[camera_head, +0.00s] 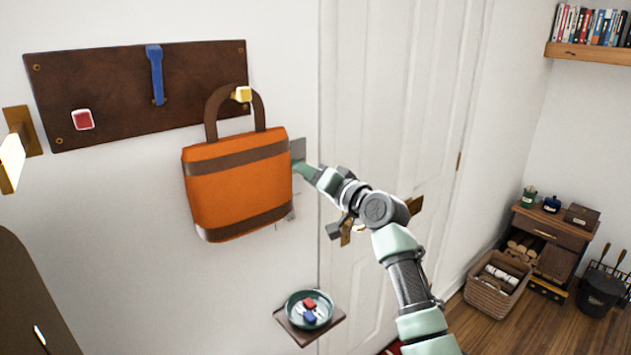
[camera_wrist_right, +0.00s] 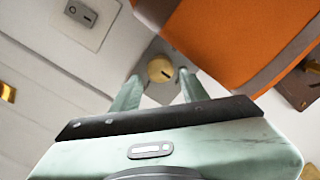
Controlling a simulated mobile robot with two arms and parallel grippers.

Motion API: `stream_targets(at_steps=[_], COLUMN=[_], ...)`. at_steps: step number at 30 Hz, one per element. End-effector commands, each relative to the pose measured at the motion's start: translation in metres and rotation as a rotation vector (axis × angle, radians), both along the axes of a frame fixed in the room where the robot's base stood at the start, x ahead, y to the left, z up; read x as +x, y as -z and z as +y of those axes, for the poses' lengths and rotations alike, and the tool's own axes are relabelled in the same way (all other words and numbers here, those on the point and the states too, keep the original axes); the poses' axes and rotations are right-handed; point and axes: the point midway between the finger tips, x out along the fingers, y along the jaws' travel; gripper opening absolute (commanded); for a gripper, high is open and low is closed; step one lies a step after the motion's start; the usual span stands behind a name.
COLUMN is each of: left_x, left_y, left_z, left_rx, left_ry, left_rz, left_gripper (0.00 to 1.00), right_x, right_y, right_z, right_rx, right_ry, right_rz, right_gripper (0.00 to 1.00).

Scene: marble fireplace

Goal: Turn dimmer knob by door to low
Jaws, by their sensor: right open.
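In the right wrist view a round brass-coloured dimmer knob (camera_wrist_right: 161,69) with a dark slot-like mark sits on a grey wall plate. My right gripper (camera_wrist_right: 160,84) is open, with its two fingertips at either side of the knob's near edge; I cannot tell whether they touch it. In the head view the right gripper (camera_head: 301,168) is at the wall beside the white door (camera_head: 385,110). There the knob is hidden, and only part of the grey plate (camera_head: 298,149) shows above the gripper. My left gripper is not in view.
An orange bag (camera_head: 237,190) hangs from a yellow peg (camera_head: 242,94) on a dark board (camera_head: 110,95), close beside the gripper. A second plate with a grey switch (camera_wrist_right: 83,14) is near the knob. A small shelf (camera_head: 333,327) with a dish (camera_head: 291,311) sits below.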

Motion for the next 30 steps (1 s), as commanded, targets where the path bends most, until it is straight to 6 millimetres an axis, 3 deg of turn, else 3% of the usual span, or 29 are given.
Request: stream_targets(at_steps=[10,23,26,29,30], left_x=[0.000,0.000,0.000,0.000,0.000], left_y=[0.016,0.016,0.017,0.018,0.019], left_z=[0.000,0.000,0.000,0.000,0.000], left_rx=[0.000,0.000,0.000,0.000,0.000], left_ry=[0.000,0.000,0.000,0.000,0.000], left_rz=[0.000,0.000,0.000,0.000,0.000], left_gripper=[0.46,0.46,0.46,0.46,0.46], right_x=[-0.037,-0.040,-0.036,-0.029,-0.028], right_y=[0.002,0.004,0.027,0.078,0.105], right_z=[-0.027,-0.030,-0.033,-0.041,-0.045], right_rx=[0.000,-0.002,-0.015,-0.048,-0.068], right_ry=[0.000,0.001,0.017,0.050,0.067], right_rz=[0.000,0.006,0.033,0.090,0.119], right_gripper=[0.44,0.44,0.44,0.44,0.44])
